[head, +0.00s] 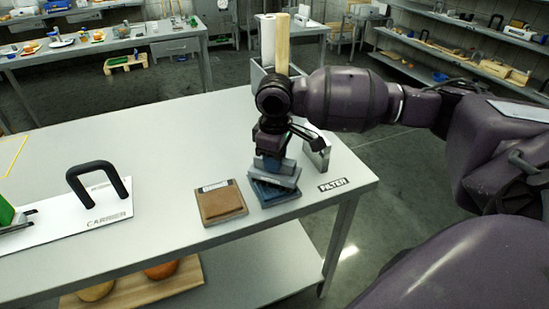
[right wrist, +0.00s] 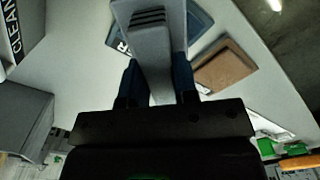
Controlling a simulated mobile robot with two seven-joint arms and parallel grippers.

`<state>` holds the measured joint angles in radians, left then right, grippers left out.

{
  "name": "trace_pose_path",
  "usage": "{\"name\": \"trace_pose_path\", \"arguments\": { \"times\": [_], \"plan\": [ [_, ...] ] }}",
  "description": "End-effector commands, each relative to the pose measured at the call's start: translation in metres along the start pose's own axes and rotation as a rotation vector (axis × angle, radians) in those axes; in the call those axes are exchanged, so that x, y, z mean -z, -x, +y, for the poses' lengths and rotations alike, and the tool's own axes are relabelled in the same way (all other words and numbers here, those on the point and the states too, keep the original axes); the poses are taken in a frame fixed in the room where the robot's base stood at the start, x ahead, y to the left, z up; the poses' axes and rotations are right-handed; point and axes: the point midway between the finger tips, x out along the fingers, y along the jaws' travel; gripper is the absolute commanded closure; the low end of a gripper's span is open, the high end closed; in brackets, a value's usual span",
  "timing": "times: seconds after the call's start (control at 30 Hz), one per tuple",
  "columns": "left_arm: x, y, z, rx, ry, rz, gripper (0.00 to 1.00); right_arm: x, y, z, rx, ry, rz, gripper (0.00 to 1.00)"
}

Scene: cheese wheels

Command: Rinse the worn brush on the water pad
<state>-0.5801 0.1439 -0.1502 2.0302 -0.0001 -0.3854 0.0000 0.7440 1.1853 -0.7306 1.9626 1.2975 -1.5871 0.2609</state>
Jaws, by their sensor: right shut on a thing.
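My right gripper (head: 274,158) is shut on a grey block-like brush (head: 280,177) near the table's front right. The brush also shows between the fingers (right wrist: 157,85) in the right wrist view, as a long grey body (right wrist: 152,45) with dark slots at its far end. A blue pad (head: 275,199) lies directly under the brush, which hides part of it; its edge shows in the wrist view (right wrist: 201,22). I cannot tell whether brush and pad touch. The brush's underside is hidden. My left gripper is not in view.
A brown pad (head: 221,204) lies just left of the blue one. A grey upright piece (head: 316,152) and a FILTER label (head: 333,185) are to the right, near the table edge. A black-handled carrier plate (head: 75,222) lies at left. The table's middle (head: 170,140) is clear.

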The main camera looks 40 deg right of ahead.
Motion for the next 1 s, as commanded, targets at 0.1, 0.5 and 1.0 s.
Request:
{"name": "trace_pose_path", "arguments": {
  "times": [0.1,0.5,1.0],
  "plan": [
    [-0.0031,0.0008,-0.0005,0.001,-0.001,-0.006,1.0,0.0001,0.0002,0.0001,0.0,0.0,0.0,0.91],
    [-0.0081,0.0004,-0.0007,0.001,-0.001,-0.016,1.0,0.0001,-0.0012,0.0001,0.0,0.0,0.0,0.91],
    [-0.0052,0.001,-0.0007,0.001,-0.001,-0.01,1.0,0.0002,-0.0061,0.0001,0.0,0.0,-0.001,0.91]
  ]
}}
